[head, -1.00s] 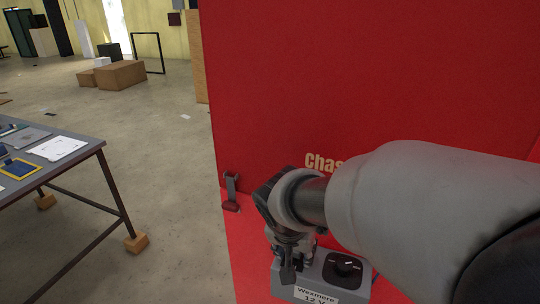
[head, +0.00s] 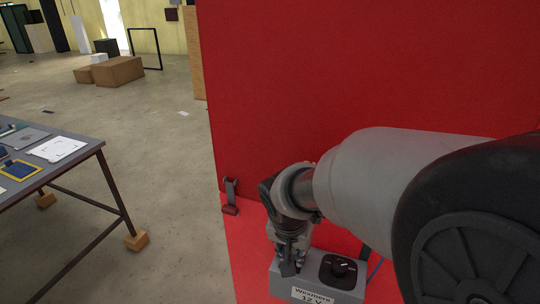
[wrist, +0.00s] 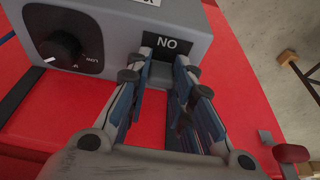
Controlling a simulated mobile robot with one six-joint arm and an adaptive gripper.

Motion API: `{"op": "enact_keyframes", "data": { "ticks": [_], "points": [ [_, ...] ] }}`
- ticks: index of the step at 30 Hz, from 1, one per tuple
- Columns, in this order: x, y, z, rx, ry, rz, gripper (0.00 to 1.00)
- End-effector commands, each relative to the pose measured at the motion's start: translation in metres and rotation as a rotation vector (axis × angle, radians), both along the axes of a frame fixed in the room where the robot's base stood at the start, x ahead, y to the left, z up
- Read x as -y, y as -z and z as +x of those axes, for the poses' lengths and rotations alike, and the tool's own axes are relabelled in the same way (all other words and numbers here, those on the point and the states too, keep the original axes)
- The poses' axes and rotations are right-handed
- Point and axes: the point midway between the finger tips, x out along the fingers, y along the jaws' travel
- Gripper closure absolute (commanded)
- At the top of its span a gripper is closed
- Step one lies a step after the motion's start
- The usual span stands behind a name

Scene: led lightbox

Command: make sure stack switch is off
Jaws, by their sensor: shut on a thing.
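A grey box (head: 350,295) with a label reading "Wexmere 12 V" stands on the red surface in the head view. The box (wrist: 115,20) also fills the upper left of the wrist view. My gripper (head: 290,268) is at its left end, pointing down. In the wrist view my gripper (wrist: 170,68) has its fingertips closed on a small grey part, apparently the stack switch (wrist: 161,73), at the box face. A dark plate (wrist: 168,45) beside it reads "NO", probably "ON" upside down. The fingers hide most of the switch, so its position is unclear.
A black dial (head: 339,270) sits on the box, right of my gripper. A tall red panel (head: 300,90) rises behind. A small dark red clamp-like piece (head: 230,197) is at the panel's left edge. A table (head: 92,150) with flat items stands left, across open floor.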

Motion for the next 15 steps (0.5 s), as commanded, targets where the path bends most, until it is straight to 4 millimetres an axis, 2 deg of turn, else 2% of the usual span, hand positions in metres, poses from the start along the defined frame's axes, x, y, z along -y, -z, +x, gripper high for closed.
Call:
{"op": "enact_keyframes", "data": {
  "ticks": [1,15],
  "points": [
    [0.0015,-0.0064,0.0004,-0.025,0.005,0.008,1.00],
    [0.0026,-0.0018,0.0053,-0.147,0.001,0.070,1.00]
  ]
}}
